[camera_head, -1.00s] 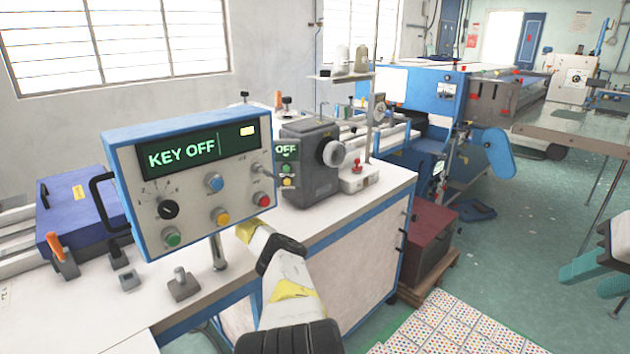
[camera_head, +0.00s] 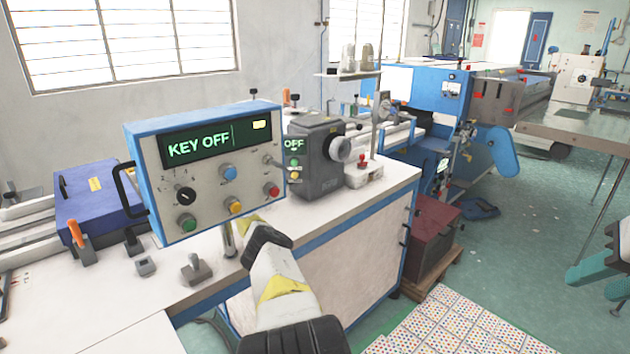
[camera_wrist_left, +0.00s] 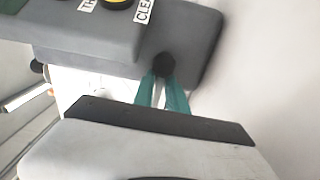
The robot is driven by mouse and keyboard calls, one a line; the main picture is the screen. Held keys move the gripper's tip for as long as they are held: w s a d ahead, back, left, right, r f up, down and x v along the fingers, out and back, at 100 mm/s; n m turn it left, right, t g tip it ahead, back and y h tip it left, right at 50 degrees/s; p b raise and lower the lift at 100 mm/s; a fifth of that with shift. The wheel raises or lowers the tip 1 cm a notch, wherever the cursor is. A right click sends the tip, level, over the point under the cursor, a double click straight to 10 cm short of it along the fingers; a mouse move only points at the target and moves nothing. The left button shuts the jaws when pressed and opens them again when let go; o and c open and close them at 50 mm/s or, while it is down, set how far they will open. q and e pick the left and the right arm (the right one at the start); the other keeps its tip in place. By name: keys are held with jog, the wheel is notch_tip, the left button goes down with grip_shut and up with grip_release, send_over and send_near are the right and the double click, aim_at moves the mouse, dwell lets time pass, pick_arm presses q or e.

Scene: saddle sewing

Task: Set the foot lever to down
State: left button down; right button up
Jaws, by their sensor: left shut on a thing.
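The grey machine head (camera_head: 318,160) stands on the bench behind the control panel. It has a small display reading OFF and green and yellow buttons. In the left wrist view, a round black knob (camera_wrist_left: 164,65) sits on the edge of the grey housing (camera_wrist_left: 186,42). My left gripper (camera_wrist_left: 163,82) has its teal fingers shut on this knob. In the head view, the control panel hides the left fingers. My right gripper (camera_head: 597,275) is at the right edge, its teal fingers apart and empty, far from the machine. I cannot make out a labelled foot lever.
The control panel (camera_head: 205,170) reading KEY OFF stands in front of the machine head, close to my left arm. A blue box (camera_head: 95,200) and small levers (camera_head: 195,270) are on the bench at left.

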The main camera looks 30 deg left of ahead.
pick_arm(q)
jog(key=shift+w+d+f, duration=0.1)
jog(key=shift+d+f, duration=0.25)
jog(key=shift+d, duration=0.1)
jog(key=c, duration=1.3)
grip_release()
jog(key=shift+r, duration=0.15)
jog(key=shift+a+r, duration=0.1)
jog(key=shift+a, duration=0.05)
